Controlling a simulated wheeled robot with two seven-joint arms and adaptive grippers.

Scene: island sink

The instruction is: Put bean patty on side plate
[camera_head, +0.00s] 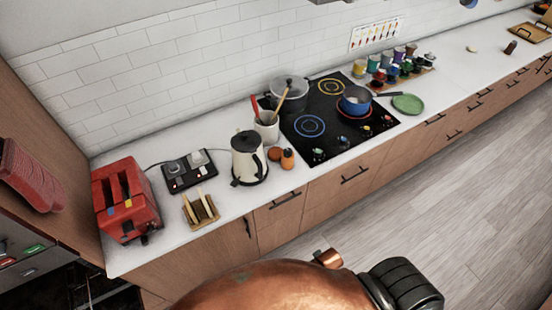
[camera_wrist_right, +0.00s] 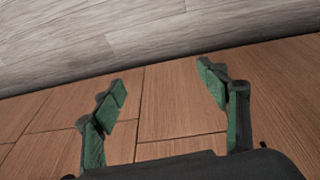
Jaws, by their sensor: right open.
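A round green plate (camera_head: 407,103) lies on the white counter just right of the stove; I cannot tell for sure whether it is the side plate. I cannot make out a bean patty in either view. My right gripper (camera_wrist_right: 164,84) shows in the right wrist view, with its two green fingers wide apart and nothing between them. Brown wood panels and grey wall or floor boards lie beyond it. Neither gripper shows in the head view; only a copper-coloured part of my own arm is at the bottom.
Several coloured cups (camera_head: 390,68) stand behind the plate. The counter farther right is mostly clear.

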